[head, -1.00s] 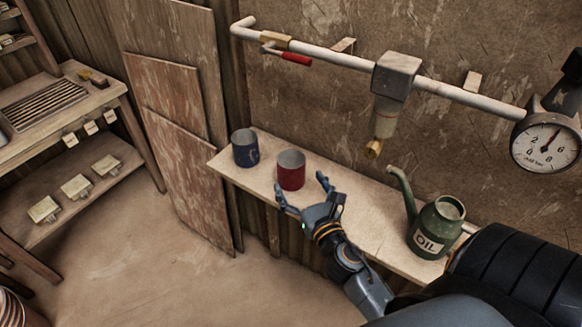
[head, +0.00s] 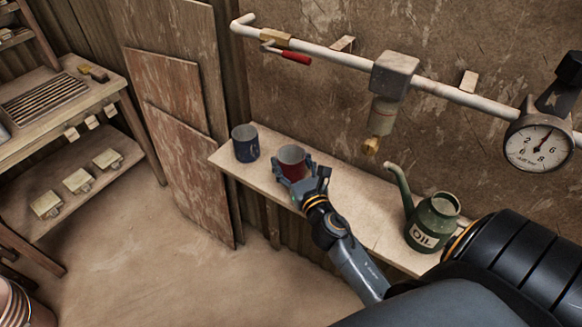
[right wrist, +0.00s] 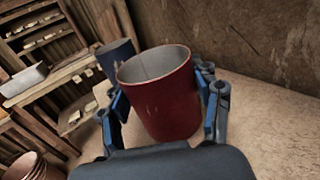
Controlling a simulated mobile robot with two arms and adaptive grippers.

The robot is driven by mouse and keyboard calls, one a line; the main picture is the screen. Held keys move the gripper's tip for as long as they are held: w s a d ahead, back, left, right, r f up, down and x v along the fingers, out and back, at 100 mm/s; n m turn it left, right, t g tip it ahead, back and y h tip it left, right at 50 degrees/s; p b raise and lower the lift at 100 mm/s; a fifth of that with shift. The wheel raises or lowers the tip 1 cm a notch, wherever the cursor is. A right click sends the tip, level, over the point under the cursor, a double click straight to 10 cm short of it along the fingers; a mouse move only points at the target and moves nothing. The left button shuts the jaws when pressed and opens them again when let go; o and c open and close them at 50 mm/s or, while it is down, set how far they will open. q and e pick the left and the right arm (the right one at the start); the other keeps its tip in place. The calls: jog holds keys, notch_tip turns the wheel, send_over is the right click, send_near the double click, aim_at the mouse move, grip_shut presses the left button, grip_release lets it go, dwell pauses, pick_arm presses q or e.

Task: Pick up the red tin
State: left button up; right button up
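The red tin (head: 290,157), an open, worn cup shape, stands upright on the narrow wooden shelf (head: 371,218) along the wall. My right gripper (head: 291,161) reaches over the shelf from the front, with one finger on each side of the tin. The tin's base is partly hidden by the hand. My left gripper is out of view.
A blue tin (head: 245,145) stands just left of the red one. A green oil can (head: 433,223) stands at the shelf's right end. A pipe with a valve (head: 396,75) and a gauge (head: 538,146) runs above. A wooden bench (head: 75,105) is at left.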

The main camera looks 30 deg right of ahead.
jog(key=c, duration=0.3)
jog(key=shift+r, duration=0.1)
